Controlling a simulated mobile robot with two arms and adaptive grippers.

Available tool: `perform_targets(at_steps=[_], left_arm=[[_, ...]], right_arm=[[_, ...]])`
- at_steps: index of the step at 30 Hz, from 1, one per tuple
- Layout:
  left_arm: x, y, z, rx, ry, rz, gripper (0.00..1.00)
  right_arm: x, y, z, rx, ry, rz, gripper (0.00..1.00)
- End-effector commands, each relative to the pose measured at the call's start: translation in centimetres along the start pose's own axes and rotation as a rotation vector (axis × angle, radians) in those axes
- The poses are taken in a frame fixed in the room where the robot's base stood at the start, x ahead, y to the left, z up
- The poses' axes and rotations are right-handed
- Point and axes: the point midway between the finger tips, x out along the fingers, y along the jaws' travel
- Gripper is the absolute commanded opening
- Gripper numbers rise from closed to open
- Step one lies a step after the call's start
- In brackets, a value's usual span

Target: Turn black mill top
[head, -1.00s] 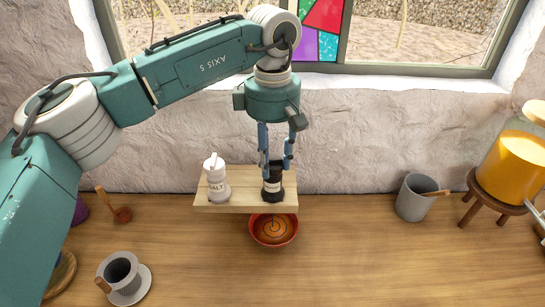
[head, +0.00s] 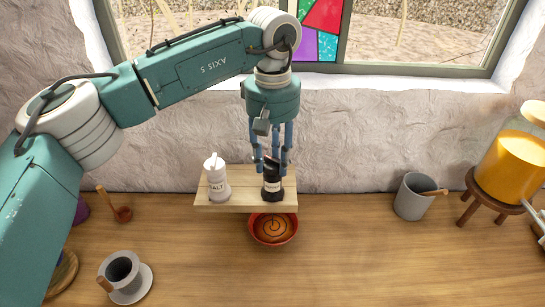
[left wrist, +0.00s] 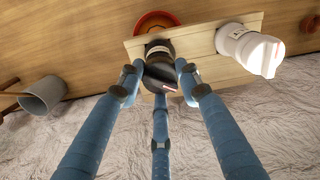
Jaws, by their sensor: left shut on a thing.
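The black mill (head: 272,187) stands upright on a small raised wooden shelf (head: 238,207), and it also shows in the left wrist view (left wrist: 158,53). My left gripper (head: 272,164) comes from above with its blue fingers around the mill's top. In the left wrist view its fingers (left wrist: 160,85) close on the black top from several sides. A pale mark shows on the top there. The white salt mill (head: 217,182) stands to the left of the black mill, untouched. My right gripper is not in view.
A grey mug (head: 412,196) and an orange jar (head: 512,165) stand at right. A grey cup on a saucer (head: 144,288) is at front left.

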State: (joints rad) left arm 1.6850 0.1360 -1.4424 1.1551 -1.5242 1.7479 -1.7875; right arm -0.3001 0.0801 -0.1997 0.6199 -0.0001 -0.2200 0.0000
Motion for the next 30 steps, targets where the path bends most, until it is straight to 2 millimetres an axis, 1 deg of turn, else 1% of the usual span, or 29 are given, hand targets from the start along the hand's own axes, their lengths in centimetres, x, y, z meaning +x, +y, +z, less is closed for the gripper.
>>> perform_targets(at_steps=[6,17,18,21,30], left_arm=[[-0.01,0.03,0.0,0.035,0.0,0.001,0.08],[-0.01,0.02,-0.01,0.038,0.0,0.001,0.08],[-0.01,0.02,-0.01,0.038,0.0,0.001,0.36],[-0.01,0.02,-0.01,0.037,0.0,0.001,0.54],[-0.13,0.02,-0.02,0.037,0.001,0.001,0.54]], right_arm=[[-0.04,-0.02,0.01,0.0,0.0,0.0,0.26],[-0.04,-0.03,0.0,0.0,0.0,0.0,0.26],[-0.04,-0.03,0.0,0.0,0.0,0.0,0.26],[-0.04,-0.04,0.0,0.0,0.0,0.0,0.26],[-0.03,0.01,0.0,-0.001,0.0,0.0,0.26]])
